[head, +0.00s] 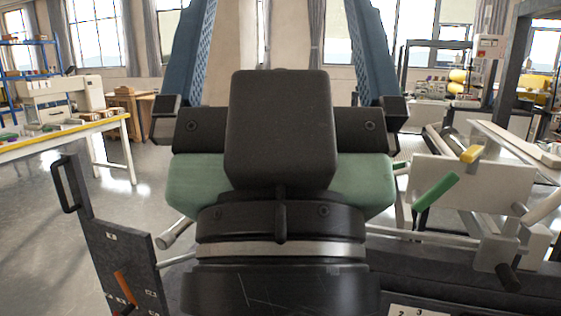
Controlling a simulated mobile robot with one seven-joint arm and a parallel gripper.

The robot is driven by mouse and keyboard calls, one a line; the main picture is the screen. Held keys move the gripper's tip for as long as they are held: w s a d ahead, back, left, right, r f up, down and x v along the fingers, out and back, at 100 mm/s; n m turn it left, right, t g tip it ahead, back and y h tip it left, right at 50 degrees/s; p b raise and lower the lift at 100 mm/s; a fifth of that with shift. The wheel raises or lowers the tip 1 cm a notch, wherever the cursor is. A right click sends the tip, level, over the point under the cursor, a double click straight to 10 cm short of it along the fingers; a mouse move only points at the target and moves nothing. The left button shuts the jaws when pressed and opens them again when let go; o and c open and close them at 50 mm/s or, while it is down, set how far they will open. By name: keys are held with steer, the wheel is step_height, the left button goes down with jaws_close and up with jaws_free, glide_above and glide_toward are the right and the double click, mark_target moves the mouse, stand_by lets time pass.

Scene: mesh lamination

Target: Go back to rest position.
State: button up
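My gripper (281,40) fills the middle of the head view, seen from behind its dark wrist. Its two fingers with blue textured pads stand wide apart at left and right and run out of the top edge. The far wall and a curtain show between them, and I see nothing held there. The fingertips are out of the picture. My gripper's black block and green body hide what lies behind them.
A grey-white machine part (468,190) with a green handle (436,192) stands close on the right. A dark panel (125,265) with an orange lever (125,287) is at lower left. A yellow-edged table (55,143) stands farther left. Open grey floor (165,200) lies between.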

step_height(320, 180, up, 21)
steer(key=p, duration=1.8)
steer(key=shift+f, duration=0.15)
